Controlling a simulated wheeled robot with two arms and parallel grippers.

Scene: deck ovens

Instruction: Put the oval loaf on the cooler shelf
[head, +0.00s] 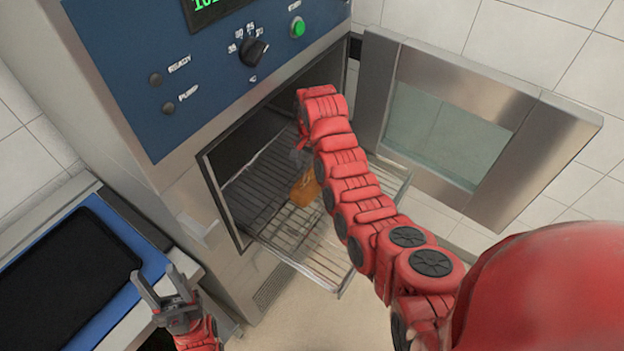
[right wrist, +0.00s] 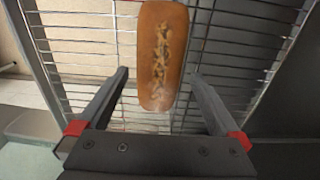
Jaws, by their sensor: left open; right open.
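My left gripper (head: 157,276) is open and empty beside the counter. I cannot make out a cooler shelf.
The oven (head: 190,150) has a blue control panel and green button. Its door (head: 440,130) with a glass window stands open at the right. A black tray (head: 65,270) lies on a blue surface on the left counter. Open floor shows below the shelf.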

